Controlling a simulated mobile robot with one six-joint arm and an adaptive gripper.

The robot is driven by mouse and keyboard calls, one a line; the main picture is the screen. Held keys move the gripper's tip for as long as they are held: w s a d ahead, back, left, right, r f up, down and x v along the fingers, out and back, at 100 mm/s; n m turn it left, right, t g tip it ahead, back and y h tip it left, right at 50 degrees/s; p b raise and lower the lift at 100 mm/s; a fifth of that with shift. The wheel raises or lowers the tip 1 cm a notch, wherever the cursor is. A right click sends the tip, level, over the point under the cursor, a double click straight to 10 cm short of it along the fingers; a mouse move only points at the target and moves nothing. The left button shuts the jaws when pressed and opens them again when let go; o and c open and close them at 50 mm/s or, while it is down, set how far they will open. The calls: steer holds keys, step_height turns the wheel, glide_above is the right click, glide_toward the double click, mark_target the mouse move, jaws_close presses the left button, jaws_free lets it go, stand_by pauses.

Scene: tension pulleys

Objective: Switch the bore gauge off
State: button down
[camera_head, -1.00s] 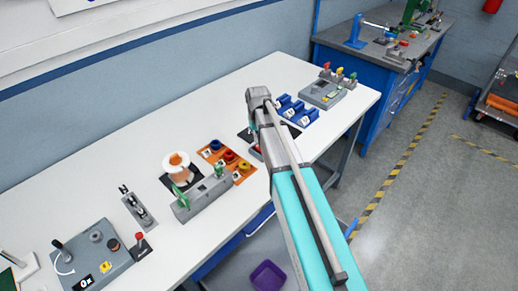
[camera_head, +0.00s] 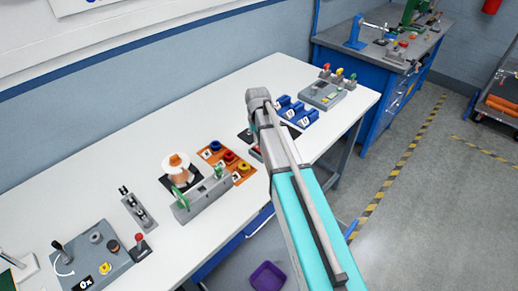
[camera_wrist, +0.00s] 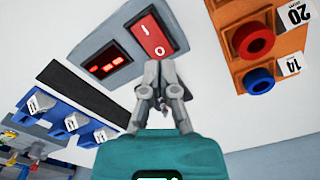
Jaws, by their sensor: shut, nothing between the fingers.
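The grey instrument panel (camera_wrist: 122,38), which looks like the bore gauge, has a dark display (camera_wrist: 105,62) with lit red marks. Beside the display is a red rocker switch (camera_wrist: 146,36) marked I and O. I cannot tell which side of the rocker is pressed in. My gripper (camera_wrist: 159,68) is shut and empty, its fingertips close to the O end of the switch. I cannot tell whether they touch it. In the head view my arm hides the gripper and most of the panel.
Orange bins with a red ring (camera_wrist: 258,40) and a blue ring (camera_wrist: 260,80) lie to the right in the wrist view. Blue bins (camera_wrist: 65,118) stand to the left. A spool stand (camera_head: 200,198) and a lever box (camera_head: 92,258) sit further left on the white bench (camera_head: 170,125).

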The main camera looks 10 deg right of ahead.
steer(key=shift+f+b, duration=1.45)
stand_by(1.6)
steer(key=shift+r+p, duration=3.55)
steer(key=s, duration=2)
steer(key=shift+m, duration=0.4)
